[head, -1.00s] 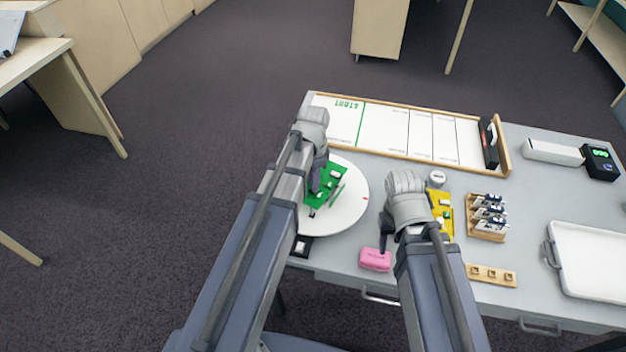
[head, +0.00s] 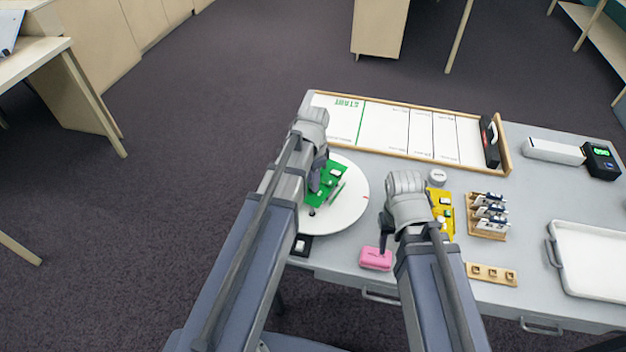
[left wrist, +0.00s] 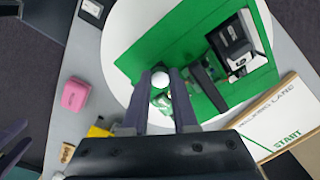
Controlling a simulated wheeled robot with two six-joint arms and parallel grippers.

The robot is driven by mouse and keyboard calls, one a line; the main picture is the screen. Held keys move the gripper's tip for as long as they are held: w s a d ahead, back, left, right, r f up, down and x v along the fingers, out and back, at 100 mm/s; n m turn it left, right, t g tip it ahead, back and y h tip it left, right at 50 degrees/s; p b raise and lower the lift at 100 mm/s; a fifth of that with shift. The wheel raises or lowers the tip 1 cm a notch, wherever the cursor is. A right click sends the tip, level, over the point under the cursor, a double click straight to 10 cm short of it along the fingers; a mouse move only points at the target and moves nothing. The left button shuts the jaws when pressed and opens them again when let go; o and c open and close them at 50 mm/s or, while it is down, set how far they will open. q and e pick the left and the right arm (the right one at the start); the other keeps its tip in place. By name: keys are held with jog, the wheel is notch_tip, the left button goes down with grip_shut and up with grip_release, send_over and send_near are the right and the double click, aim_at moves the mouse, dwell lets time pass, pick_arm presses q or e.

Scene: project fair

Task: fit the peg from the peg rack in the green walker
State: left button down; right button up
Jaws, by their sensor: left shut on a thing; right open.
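The green walker (head: 327,188) is a flat green board with small parts, on a round white turntable (head: 350,205). It fills much of the left wrist view (left wrist: 165,42), with a black-and-white block on it. My left gripper (head: 315,187) is over the walker. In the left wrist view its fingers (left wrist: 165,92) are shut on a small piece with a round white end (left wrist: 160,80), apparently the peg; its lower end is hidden. I cannot tell whether it is seated. My right gripper (head: 385,240) is open above a pink box. The wooden peg rack (head: 491,275) lies at the table's front.
The pink box (head: 375,259) sits right of the turntable. A yellow board (head: 443,215), a wooden card holder (head: 487,235) and a white tray (head: 590,260) stand further right. A wood-edged walking lane (head: 395,130) runs along the back.

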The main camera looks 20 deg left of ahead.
pick_arm(q)
jog(key=shift+f, duration=0.1)
dwell(0.4)
jog(key=c, duration=0.6)
grip_release()
jog(key=shift+r, duration=0.2)
jog(key=shift+r+p, duration=3.65)
jog(key=shift+p, duration=0.05)
jog(key=s+d+n+y, duration=0.1)
jog(key=s+d+n, duration=0.4)
jog(key=s+d, duration=0.8)
jog(key=shift+s+n, duration=0.4)
jog(key=shift+s, duration=0.2)
